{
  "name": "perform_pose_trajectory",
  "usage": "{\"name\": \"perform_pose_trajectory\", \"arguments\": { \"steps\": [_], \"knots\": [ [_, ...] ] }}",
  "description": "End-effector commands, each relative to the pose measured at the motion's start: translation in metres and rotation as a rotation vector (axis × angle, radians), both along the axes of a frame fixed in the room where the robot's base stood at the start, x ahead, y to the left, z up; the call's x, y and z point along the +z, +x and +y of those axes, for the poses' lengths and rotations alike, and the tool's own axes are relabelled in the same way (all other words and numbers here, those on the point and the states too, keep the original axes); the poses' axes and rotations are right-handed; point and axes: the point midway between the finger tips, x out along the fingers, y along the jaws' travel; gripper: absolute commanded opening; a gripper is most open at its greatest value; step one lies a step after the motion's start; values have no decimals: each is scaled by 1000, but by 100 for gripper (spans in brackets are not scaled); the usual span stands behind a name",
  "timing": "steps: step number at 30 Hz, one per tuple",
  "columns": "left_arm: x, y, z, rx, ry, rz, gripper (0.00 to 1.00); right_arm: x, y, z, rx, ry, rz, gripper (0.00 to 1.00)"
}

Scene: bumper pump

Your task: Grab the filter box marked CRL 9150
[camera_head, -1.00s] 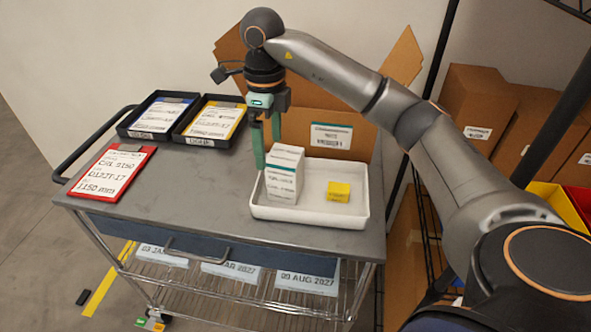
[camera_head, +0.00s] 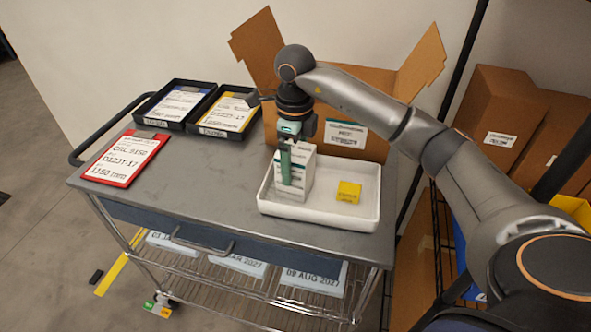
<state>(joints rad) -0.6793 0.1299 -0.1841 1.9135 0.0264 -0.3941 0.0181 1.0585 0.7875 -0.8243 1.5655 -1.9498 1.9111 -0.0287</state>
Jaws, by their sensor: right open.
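A white filter box (camera_head: 308,173) with green bands and small print stands upright in the white tray (camera_head: 340,222) on the cart. The print on it is too small to read here. My right gripper (camera_head: 290,172) is open and points down at the box. One green finger hangs in front of the box's left part. The other finger is hidden, so I cannot tell whether the jaws straddle the box. My left gripper is out of view.
A small yellow box (camera_head: 348,192) lies in the tray, right of the white box. Two black bins (camera_head: 176,104) (camera_head: 222,112) with clipboards stand at the back left. An open cardboard box (camera_head: 372,144) is close behind the tray. The cart top's front left (camera_head: 190,190) is clear.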

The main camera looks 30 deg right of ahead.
Motion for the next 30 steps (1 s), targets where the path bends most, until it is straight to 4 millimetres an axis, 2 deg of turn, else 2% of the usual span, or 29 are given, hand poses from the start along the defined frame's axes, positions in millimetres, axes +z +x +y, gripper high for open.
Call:
{"name": "perform_pose_trajectory", "arguments": {
  "steps": [9, 18, 30],
  "knots": [
    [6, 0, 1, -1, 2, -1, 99, -43, -4, 1, 1, 0, 4, 100],
    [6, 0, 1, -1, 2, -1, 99, -48, -4, 1, 1, 0, 1, 100],
    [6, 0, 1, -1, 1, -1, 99, -47, -4, 1, 1, 0, 1, 55]
  ]
}}
